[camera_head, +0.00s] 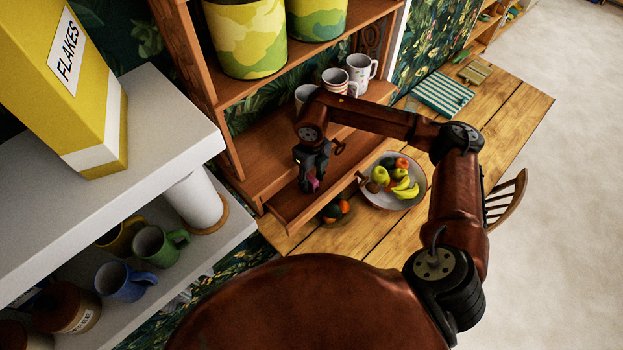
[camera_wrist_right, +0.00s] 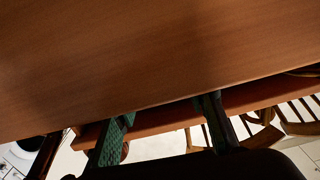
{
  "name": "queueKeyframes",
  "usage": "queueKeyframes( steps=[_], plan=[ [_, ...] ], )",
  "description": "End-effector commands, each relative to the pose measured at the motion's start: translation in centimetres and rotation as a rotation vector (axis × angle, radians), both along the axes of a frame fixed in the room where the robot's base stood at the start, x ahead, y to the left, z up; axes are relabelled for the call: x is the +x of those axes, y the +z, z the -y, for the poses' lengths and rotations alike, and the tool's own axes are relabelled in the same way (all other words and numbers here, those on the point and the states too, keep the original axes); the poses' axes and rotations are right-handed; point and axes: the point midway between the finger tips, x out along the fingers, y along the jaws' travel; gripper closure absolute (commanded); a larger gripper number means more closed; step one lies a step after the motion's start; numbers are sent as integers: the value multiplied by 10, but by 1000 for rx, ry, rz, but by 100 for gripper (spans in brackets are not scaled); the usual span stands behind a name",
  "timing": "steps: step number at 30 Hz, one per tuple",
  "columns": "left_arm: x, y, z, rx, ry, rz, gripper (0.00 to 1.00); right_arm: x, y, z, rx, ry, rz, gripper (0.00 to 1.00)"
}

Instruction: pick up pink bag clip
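My right gripper (camera_head: 309,180) points down over the front part of the wooden cupboard (camera_head: 267,147). In the right wrist view my right gripper (camera_wrist_right: 166,108) has its two green-padded fingers well apart, with no clip seen between them. A brown wooden surface fills the upper part of that view. My left gripper is not in view.
A fruit bowl (camera_head: 412,198) stands on the wooden table (camera_head: 515,100), close right of the gripper. Mugs (camera_head: 361,70) stand on the cupboard behind my right arm. A white shelf (camera_head: 160,125) with a yellow flakes box (camera_head: 55,75) is at left.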

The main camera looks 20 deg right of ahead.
Motion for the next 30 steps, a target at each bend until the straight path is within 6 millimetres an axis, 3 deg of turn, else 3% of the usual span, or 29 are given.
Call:
queueKeyframes(
  steps=[3, 7, 22, 30],
  plan=[
    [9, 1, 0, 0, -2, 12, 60, 1, -2, -1, 0, 2, 1, 62],
    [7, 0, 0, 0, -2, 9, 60, 1, -2, -1, 0, 3, 0, 62],
    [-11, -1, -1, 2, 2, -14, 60, 1, -1, -2, 0, 4, 1, 97],
    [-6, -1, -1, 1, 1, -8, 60, 1, -1, -2, 0, 4, 1, 97]
  ],
)
